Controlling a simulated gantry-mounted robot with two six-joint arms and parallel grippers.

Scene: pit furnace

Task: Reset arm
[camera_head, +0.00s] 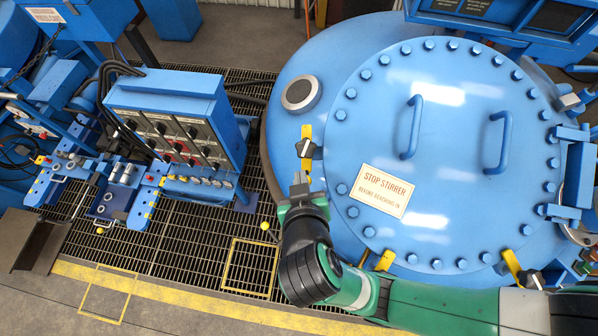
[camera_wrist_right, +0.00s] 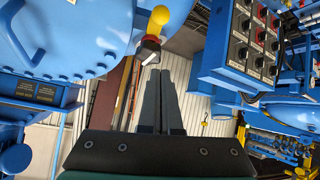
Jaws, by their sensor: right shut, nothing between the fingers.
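My right arm, green and black, comes in from the lower right in the head view. Its gripper (camera_head: 300,184) is over the left edge of the round blue furnace lid (camera_head: 450,110), close to a yellow clamp (camera_head: 306,150) with a dark knob. In the right wrist view the two dark fingers of the right gripper (camera_wrist_right: 162,75) lie together, shut with nothing between them. Whether the gripper touches the clamp cannot be told. My left gripper is not in view.
A blue control box (camera_head: 165,125) with several knobs stands left of the lid. Grating between box and lid is mostly clear.

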